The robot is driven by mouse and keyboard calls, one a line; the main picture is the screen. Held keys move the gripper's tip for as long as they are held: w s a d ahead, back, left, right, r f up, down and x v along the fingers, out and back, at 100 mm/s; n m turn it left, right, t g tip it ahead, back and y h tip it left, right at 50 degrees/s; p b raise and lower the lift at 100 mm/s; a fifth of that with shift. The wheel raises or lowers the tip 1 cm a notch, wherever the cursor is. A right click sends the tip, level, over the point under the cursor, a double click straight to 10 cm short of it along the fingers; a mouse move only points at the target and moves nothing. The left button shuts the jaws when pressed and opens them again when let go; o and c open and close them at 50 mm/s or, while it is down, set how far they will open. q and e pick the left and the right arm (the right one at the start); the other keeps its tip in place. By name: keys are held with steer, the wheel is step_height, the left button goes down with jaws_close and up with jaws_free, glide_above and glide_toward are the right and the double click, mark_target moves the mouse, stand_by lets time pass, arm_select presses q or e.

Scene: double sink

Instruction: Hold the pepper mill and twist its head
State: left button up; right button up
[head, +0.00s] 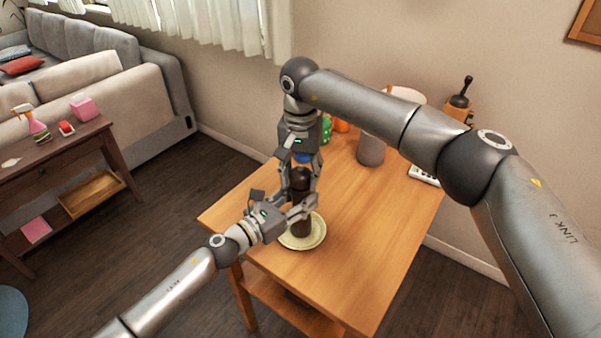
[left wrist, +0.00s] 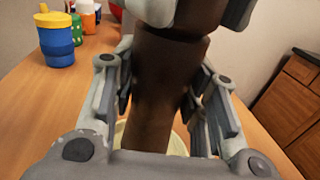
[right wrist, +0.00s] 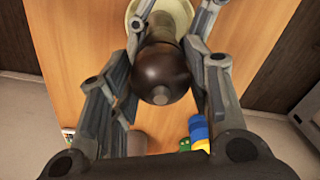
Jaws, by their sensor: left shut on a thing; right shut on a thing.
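The dark brown pepper mill (head: 301,214) stands upright on a pale plate (head: 289,243) on the wooden table. My left gripper (head: 302,207) comes in from the left and is shut around the mill's body; the left wrist view shows the body (left wrist: 155,95) between its fingers. My right gripper (head: 302,182) points down from above and is shut on the mill's head (right wrist: 160,72). The right wrist view looks down on the rounded head with its small top knob. Parts of the mill are hidden behind the fingers.
A blue and yellow container (left wrist: 57,38) stands on the table near several bottles, with a green one (head: 326,130) behind my right gripper. A grey canister (head: 372,150) is towards the back right. The front of the tabletop (head: 345,270) is clear.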

arm_select(q)
steer(key=shift+r, duration=0.1)
arm_select(e)
steer(key=m, duration=0.7)
steer(key=shift+a+m, duration=0.1)
steer(key=shift+m, duration=0.2)
steer(key=m, duration=0.3)
steer(key=shift+m, duration=0.4)
steer(key=m, duration=0.4)
steer(key=shift+w, duration=0.1)
steer(key=m, duration=0.4)
arm_select(q)
steer(key=shift+d, duration=0.1)
arm_select(e)
steer(key=m, duration=0.3)
steer(key=shift+m, duration=0.4)
arm_select(q)
steer(key=shift+s, duration=0.1)
arm_select(e)
steer(key=m, duration=0.3)
steer(key=shift+w, duration=0.1)
steer(key=shift+m, duration=2.2)
